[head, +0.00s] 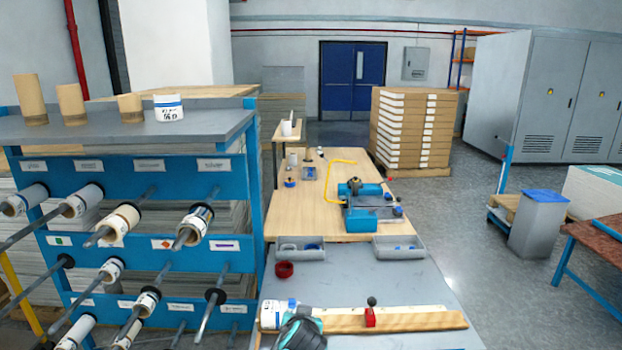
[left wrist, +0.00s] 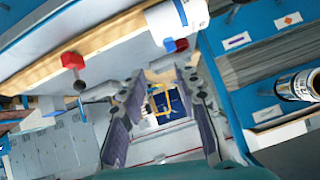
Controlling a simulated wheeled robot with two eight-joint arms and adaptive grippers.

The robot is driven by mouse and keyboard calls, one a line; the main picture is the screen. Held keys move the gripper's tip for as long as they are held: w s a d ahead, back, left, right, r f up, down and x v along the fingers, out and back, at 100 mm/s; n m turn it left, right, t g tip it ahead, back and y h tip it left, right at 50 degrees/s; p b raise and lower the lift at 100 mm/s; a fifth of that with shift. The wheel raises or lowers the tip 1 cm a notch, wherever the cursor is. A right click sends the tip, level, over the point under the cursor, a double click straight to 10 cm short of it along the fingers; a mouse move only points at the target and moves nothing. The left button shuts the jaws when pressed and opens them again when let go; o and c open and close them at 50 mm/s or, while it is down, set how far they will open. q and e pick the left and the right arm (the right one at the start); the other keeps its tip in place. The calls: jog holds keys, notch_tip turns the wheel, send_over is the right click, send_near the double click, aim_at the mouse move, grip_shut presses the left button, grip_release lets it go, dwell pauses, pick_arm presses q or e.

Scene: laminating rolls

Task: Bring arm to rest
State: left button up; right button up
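My left gripper (left wrist: 162,88) shows in the left wrist view with its two dark fingers apart and nothing between them. A rounded teal and dark part of my left arm shows at the bottom of the head view. A white roll with a blue band (head: 275,314) lies at the left end of a wooden board (head: 400,321), close to that arm part; it also shows at the top of the left wrist view (left wrist: 178,20), apart from the fingers. My right gripper and arm are not in view.
A blue rack (head: 150,170) with rolls on rods stands at left. A red knob (head: 371,316) rises from the board. Grey bins (head: 400,248) and a red cup (head: 284,269) sit beyond it. A blue device (head: 365,208) stands on the wooden table.

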pick_arm(q)
jog(key=s+a+n+g, duration=0.1)
jog(key=s+a+g, duration=0.1)
jog(key=s+a, duration=0.95)
jog(key=s+a+f+g, duration=0.1)
jog(key=s+a+f, duration=0.1)
jog(key=s, duration=0.4)
jog(key=s+a+f, duration=0.1)
jog(key=s+f, duration=0.1)
jog(key=s, duration=0.5)
jog(key=shift+s+a+f+n+g+h, duration=0.3)
jog(key=shift+a+n+g+h, duration=0.1)
